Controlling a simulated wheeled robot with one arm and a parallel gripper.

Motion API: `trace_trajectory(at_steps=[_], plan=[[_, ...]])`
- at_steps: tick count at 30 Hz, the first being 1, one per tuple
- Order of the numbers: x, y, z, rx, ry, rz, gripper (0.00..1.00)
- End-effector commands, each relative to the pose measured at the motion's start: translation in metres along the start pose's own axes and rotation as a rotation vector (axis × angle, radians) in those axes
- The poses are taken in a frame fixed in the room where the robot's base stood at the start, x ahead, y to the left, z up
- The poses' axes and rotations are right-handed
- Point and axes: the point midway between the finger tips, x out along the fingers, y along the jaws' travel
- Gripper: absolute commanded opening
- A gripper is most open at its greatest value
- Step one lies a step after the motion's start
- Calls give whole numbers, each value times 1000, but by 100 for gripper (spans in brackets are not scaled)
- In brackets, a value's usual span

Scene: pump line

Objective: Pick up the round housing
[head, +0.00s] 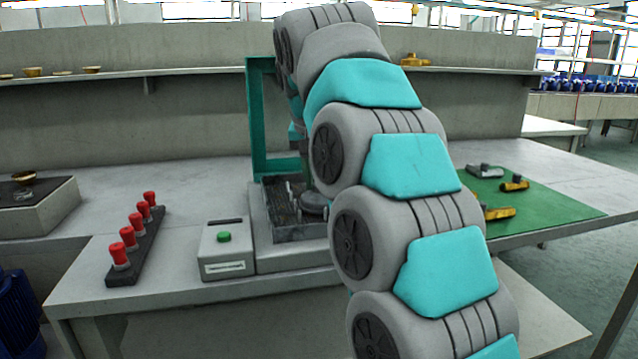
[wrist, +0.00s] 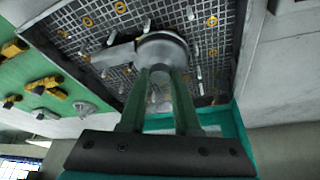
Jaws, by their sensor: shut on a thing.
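The round housing (wrist: 163,46) is a grey metal part with a round body and a side arm reaching left in the wrist view. My gripper (wrist: 161,74) has its two green fingers shut on its near side. The housing is over the dark grid tray (wrist: 98,22), which carries upright pins and orange rings; I cannot tell whether it still touches the tray. In the head view the housing (head: 314,201) shows as a dark grey disc at the tray's right side. My own arm hides most of the gripper and part of the tray there.
A teal frame (head: 258,120) stands right behind the tray. A box with a green button (head: 224,237) and a rack of red knobs (head: 136,246) are at left. A green mat (head: 550,205) with yellow and grey parts lies at right.

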Motion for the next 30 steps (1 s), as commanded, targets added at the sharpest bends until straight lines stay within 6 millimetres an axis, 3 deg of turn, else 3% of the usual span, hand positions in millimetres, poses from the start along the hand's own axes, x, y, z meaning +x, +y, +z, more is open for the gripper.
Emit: trace_trajectory(at_steps=[13,30], plan=[[-27,0,-12,1,7,-2,0],[-45,29,25,1,6,-3,0]])
